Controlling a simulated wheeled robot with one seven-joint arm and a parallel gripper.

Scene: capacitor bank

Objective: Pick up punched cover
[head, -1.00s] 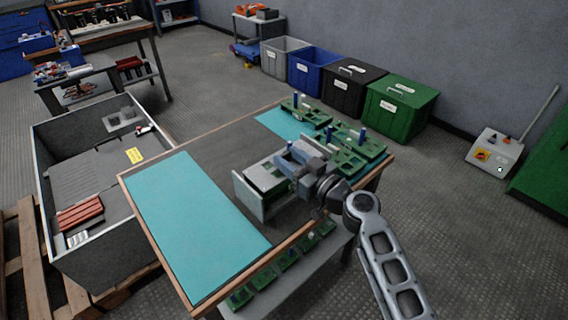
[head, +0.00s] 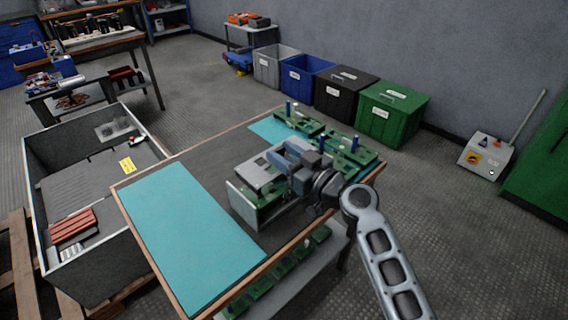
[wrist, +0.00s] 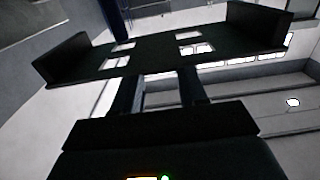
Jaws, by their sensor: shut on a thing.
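The punched cover (wrist: 158,48) is a dark plate with rectangular holes and turned-up ends in the wrist view. My gripper (wrist: 163,85) is shut on its near edge, one finger to each side of the middle. In the head view the cover (head: 258,173) looks grey and sits above the open chassis, slightly tilted. My gripper (head: 300,160) comes to it from the right and partly hides it. The chassis has a grey upright end plate (head: 243,206) with green parts below the cover.
The bench carries a large teal mat (head: 190,240) with free room at the left. Green boards with blue capacitors (head: 352,150) stand behind and right of my gripper. A grey open crate (head: 95,160) stands left of the bench. Several bins (head: 393,112) line the wall.

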